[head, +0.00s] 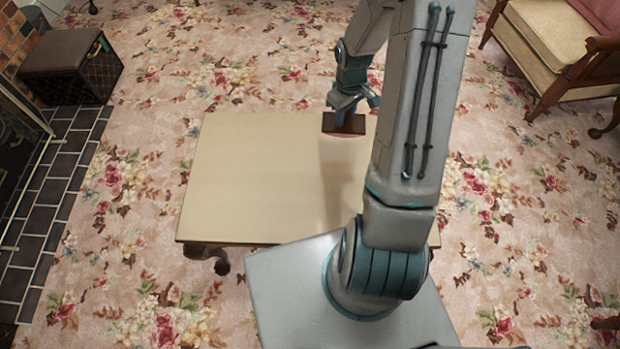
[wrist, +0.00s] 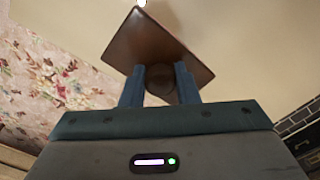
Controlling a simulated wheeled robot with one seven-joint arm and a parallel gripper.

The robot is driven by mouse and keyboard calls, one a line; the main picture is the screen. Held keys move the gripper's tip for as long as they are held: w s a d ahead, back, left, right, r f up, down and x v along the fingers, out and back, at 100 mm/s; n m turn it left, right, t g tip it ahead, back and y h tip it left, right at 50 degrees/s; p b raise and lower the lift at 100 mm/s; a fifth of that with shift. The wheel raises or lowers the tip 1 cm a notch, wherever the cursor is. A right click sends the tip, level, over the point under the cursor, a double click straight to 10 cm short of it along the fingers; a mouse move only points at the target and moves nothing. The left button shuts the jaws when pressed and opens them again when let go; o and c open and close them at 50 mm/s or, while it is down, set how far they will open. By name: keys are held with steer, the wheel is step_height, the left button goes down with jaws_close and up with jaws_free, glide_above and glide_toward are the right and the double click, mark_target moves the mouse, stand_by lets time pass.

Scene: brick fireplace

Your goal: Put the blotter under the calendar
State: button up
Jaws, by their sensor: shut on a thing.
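The blotter (head: 344,123) is a dark brown, flat-topped piece with a paler, curved underside. My gripper (head: 355,104) holds it above the far part of the cream table (head: 255,175); a soft shadow lies on the tabletop below. In the wrist view, the two blue fingers (wrist: 159,75) are shut on the round dark knob of the blotter, and its brown plate (wrist: 152,40) sits turned at an angle beyond them. I see no calendar in either view; my arm covers the right part of the table in the head view.
The visible tabletop is bare. A dark box-shaped stool (head: 68,55) stands at the upper left, beside the dark hearth tiles (head: 55,190). A wooden armchair (head: 550,45) is at the upper right. Flowered carpet (head: 150,160) surrounds the table.

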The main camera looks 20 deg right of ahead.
steer(key=shift+s+d+f+n+b, duration=0.1)
steer(key=shift+d+f+n+b, duration=0.1)
steer(key=shift+d+b, duration=0.25)
steer(key=shift+s+d+f+n+b, duration=0.1)
steer(key=shift+d+f+b, duration=0.1)
steer(key=shift+d+b, duration=0.25)
steer(key=shift+s+a+f+b, duration=0.75)
steer(key=shift+s+a+f, duration=0.05)
steer(key=shift+a+f, duration=1)
steer(key=shift+s+a+f+b, duration=0.75)
steer(key=shift+s+a+f, duration=0.1)
steer(key=shift+a+f, duration=0.9)
steer(key=shift+s+a+f+b, duration=0.8)
steer(key=shift+a+f, duration=0.85)
steer(key=shift+f, duration=0.25)
steer(key=shift+f, duration=0.25)
steer(key=o, duration=1.1)
steer(key=shift+r, duration=0.1)
steer(key=shift+r, duration=0.15)
